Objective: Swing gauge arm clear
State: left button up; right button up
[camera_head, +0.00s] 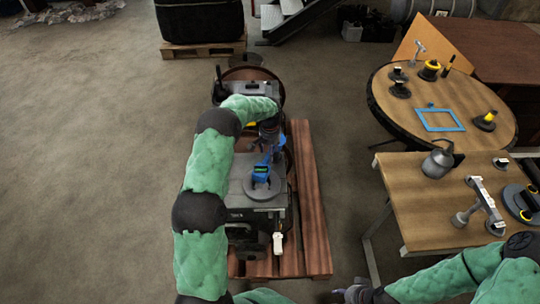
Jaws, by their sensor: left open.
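The gauge arm (263,168) is blue, with a small green display, and stands on a round grey plate on top of the dark engine block (248,214). My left gripper (262,144) is open just above and behind the blue arm, its fingers close to the arm's upper end. I cannot tell whether they touch it. My green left forearm covers the left side of the engine. My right gripper (345,294) is low in the picture, right of the pallet and away from the engine; its finger state is unclear.
The engine sits on a reddish wooden pallet (314,220). A round table (460,88) at right holds a blue frame (440,120) and several tools. A square wooden table (420,205) in front of it carries a grey can (438,161) and a metal-ended bar (485,205). Floor at left is clear.

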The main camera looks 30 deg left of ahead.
pick_arm(q)
jog(key=shift+f, duration=0.8)
jog(key=shift+c, duration=0.3)
grip_shut()
